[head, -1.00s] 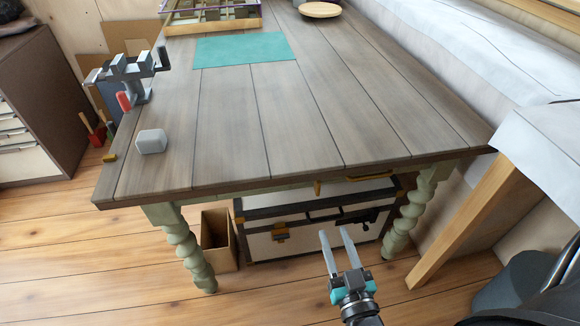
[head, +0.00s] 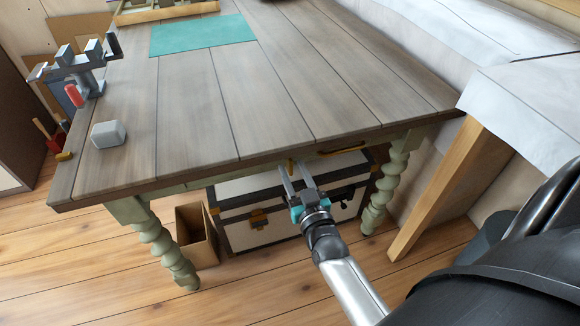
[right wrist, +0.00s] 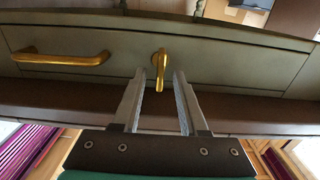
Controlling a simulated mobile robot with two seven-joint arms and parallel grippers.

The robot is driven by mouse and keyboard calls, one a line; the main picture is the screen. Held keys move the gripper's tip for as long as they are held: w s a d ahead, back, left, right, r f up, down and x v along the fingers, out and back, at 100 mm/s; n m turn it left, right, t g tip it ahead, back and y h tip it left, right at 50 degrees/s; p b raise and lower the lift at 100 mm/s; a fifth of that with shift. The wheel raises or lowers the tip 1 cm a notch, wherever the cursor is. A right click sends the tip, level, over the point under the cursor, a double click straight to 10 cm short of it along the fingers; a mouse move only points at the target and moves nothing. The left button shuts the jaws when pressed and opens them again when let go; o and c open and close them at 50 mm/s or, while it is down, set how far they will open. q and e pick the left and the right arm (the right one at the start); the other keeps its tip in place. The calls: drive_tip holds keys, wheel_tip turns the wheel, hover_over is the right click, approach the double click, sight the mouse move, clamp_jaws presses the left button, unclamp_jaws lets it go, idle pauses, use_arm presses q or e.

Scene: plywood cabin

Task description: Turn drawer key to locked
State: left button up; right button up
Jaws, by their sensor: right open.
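The drawer front (right wrist: 215,60) under the tabletop carries a brass key (right wrist: 160,62), which shows in the right wrist view. The key's bow looks long and runs nearly up and down in that view. My right gripper (right wrist: 160,80) is open, with one finger on each side of the key's line. The key's end lies between the fingertips; I cannot tell if they touch it. A brass drawer handle (right wrist: 60,58) is beside the key. In the head view, my right gripper (head: 295,173) reaches the table's front edge, and the key (head: 290,165) is small there. My left gripper is not in view.
The wooden table (head: 280,90) holds a vise (head: 80,70), a grey block (head: 108,134) and a green mat (head: 203,35). Under it stand a white chest (head: 270,230) and an open box (head: 196,235). Turned legs (head: 385,190) flank this space.

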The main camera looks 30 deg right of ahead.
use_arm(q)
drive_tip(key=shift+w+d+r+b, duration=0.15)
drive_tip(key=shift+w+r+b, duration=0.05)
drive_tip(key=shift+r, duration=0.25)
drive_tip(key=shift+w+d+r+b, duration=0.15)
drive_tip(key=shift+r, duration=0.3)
use_arm(e)
drive_tip(key=shift+x, duration=1.35)
clamp_jaws()
